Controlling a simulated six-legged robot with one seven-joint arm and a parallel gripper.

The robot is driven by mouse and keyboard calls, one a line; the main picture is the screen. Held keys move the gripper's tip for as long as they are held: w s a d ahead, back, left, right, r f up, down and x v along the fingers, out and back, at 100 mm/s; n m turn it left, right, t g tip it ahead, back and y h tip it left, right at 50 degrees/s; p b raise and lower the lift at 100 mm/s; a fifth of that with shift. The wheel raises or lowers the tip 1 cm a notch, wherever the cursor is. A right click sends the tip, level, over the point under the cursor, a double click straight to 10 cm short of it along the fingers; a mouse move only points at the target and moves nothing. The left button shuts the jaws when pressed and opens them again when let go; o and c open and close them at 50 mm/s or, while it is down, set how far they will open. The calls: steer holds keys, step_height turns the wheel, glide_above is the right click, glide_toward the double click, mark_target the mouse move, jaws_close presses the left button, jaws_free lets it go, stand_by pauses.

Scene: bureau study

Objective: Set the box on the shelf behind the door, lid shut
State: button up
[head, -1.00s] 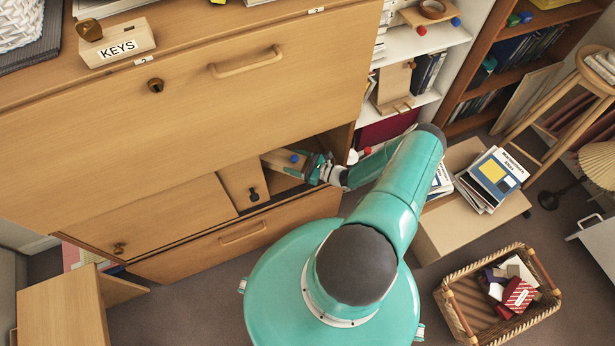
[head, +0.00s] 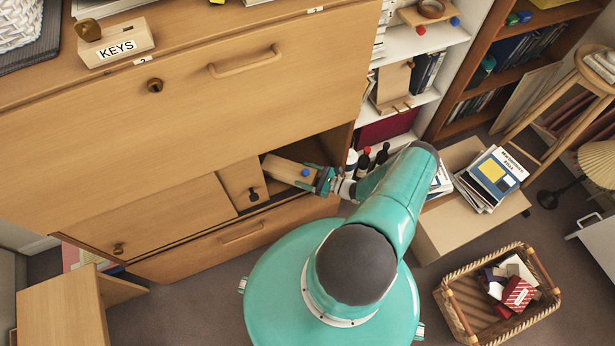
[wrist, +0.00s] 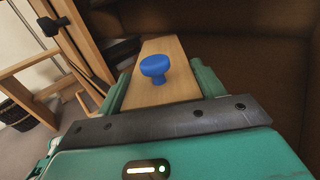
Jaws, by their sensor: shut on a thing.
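A small pale wooden box (head: 284,168) with a blue knob is at the right end of the open compartment in the wooden bureau (head: 170,110). My gripper (head: 324,181) is shut on its right end. In the wrist view the box (wrist: 178,60) sticks out between my fingers, blue knob up. The knobbed face looks flat, but I cannot tell whether it is a fully shut lid. A wooden door (head: 238,178) with a black knob stands just left of the box. The shelf behind the door is hidden.
Dark bottles (head: 382,154) stand just right of my gripper. A cardboard box (head: 440,235) with magazines (head: 490,180) and a wicker basket (head: 500,295) are on the floor to the right. A wooden block marked KEYS (head: 118,45) sits on the bureau top.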

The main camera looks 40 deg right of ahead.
steer(key=shift+s+d+f, duration=0.1)
steer(key=shift+s+f, duration=0.1)
steer(key=shift+f, duration=0.4)
steer(key=shift+f, duration=0.15)
steer(key=o, duration=1.2)
steer(key=shift+o, duration=0.2)
steer(key=shift+r, duration=0.2)
steer(key=v, duration=1.2)
